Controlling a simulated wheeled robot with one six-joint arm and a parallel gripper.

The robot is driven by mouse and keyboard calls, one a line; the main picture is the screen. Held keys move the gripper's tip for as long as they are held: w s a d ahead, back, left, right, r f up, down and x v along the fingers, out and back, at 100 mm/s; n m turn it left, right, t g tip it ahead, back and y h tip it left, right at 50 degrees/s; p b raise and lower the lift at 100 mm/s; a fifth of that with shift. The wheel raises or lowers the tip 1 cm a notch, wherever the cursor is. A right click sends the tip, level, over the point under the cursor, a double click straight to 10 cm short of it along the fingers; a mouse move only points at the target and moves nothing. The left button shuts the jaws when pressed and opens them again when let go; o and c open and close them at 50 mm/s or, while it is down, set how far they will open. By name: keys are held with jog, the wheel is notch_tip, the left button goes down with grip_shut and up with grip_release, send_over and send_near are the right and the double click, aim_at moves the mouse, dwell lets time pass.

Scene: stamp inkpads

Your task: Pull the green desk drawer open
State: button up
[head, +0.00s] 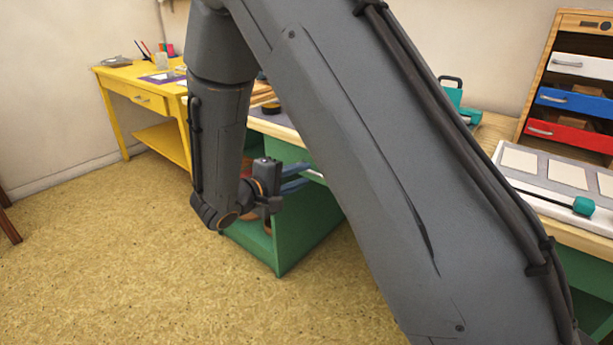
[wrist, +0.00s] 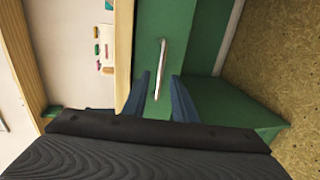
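The green desk (head: 297,245) stands in the middle of the head view, partly behind my arm. In the wrist view, the green drawer front (wrist: 185,35) fills the upper middle, with a pale bar handle (wrist: 162,58) on it. My gripper (wrist: 159,78) is open, its two blue fingers on either side of the handle's lower part in the picture. I cannot tell whether they touch it or how deep they reach around it. In the head view, my gripper (head: 300,177) is at the desk front. My arm hides most of the drawer there, so how far it is open is unclear.
A yellow desk (head: 120,78) stands at the back left. A small chest with white, blue and red drawers (head: 570,98) stands on the worktop at right, behind a white board with a teal knob (head: 583,206). The speckled floor (head: 110,260) is clear at left.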

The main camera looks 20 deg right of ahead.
jog(key=shift+x, duration=1.4)
grip_shut()
dwell(0.4)
